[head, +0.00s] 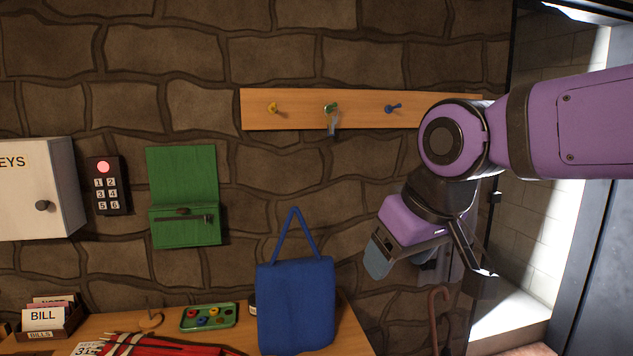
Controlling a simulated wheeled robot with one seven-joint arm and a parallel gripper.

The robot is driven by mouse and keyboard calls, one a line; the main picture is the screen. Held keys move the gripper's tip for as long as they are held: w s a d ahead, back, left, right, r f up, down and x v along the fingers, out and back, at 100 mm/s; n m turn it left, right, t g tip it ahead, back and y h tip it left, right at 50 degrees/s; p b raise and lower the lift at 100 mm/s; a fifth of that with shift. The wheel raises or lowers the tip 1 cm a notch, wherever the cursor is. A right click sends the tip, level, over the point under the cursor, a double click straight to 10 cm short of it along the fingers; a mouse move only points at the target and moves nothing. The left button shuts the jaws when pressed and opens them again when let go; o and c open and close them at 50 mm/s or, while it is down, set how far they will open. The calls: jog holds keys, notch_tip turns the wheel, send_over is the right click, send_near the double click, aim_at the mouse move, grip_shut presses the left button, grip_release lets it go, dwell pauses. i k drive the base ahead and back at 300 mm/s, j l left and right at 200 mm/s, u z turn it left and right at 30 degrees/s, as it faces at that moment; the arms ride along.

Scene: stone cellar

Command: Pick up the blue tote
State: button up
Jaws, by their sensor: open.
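The blue tote (295,308) stands upright on the right part of the wooden table, with its strap (293,233) rising in a narrow peak above it. My gripper (428,280) is open and empty. It hangs to the right of the tote in the picture, apart from it, with its fingers angled downward. The tote's lower edge is near the bottom of the picture, and its back side is hidden.
A wooden rail (290,110) with yellow, green and blue hooks runs along the stone wall above. A cane (434,315) stands right of the table.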

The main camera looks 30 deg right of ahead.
aim_at(295, 298)
jog(key=i+j+z, duration=0.1)
jog(key=j, duration=0.3)
jog(key=i+j+z, duration=0.15)
jog(key=j, duration=0.2)
jog(key=i+j+z, duration=0.1)
jog(key=j, duration=0.3)
jog(key=i+j+z, duration=0.1)
jog(key=j, duration=0.3)
jog(key=z, duration=1.75)
